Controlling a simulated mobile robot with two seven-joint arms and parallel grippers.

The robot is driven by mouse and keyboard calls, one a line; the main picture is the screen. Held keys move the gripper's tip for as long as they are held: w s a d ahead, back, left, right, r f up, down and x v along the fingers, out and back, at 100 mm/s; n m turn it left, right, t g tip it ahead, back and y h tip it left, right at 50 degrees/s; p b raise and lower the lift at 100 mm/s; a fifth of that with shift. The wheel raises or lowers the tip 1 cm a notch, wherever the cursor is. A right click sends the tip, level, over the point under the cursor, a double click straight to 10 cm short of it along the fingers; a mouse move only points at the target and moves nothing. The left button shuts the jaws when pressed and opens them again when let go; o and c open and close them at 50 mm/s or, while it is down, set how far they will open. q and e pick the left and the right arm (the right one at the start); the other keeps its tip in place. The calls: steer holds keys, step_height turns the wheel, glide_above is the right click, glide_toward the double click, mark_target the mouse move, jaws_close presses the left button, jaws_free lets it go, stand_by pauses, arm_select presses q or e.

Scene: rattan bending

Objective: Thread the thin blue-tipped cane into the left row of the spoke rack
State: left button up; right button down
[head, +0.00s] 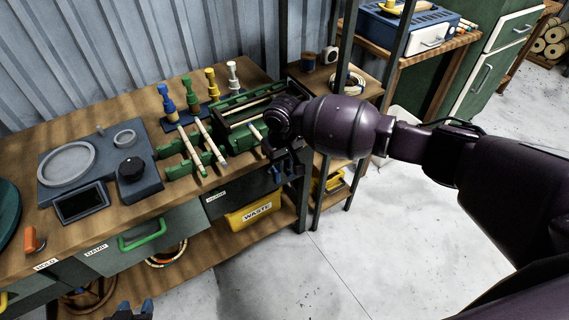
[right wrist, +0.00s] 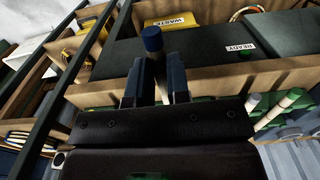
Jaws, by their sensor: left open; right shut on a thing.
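My right gripper (head: 283,163) is at the right end of the bench, beside the green rack. In the right wrist view it (right wrist: 154,82) is shut on the thin cane (right wrist: 152,67), whose blue tip (right wrist: 152,39) sticks out past the fingers. The cane's other end is hidden behind the gripper body. A green slotted rack (head: 230,117) stands on the bench just left of the right gripper; I cannot tell its rows apart or whether it is the spoke rack. My left gripper (head: 132,311) is open and empty at the bottom edge, in front of the bench.
Two pale canes (head: 203,141) rest across green cradles (head: 172,149). Blue, green, yellow and white-topped pegs (head: 187,96) stand behind. A grey-blue fixture (head: 85,165) occupies the left bench. A yellow waste bin (head: 254,214) sits below. A dark shelf post (head: 346,45) stands close to my right arm.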

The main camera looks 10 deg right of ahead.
steer(key=shift+w, duration=0.1)
steer(key=shift+w+a, duration=0.1)
steer(key=shift+w+a+b, duration=0.3)
steer(key=shift+w+b, duration=0.15)
steer(key=shift+w, duration=0.4)
steer(key=shift+w+a+b, duration=0.3)
steer(key=shift+w+b, duration=0.1)
steer(key=shift+w, duration=0.45)
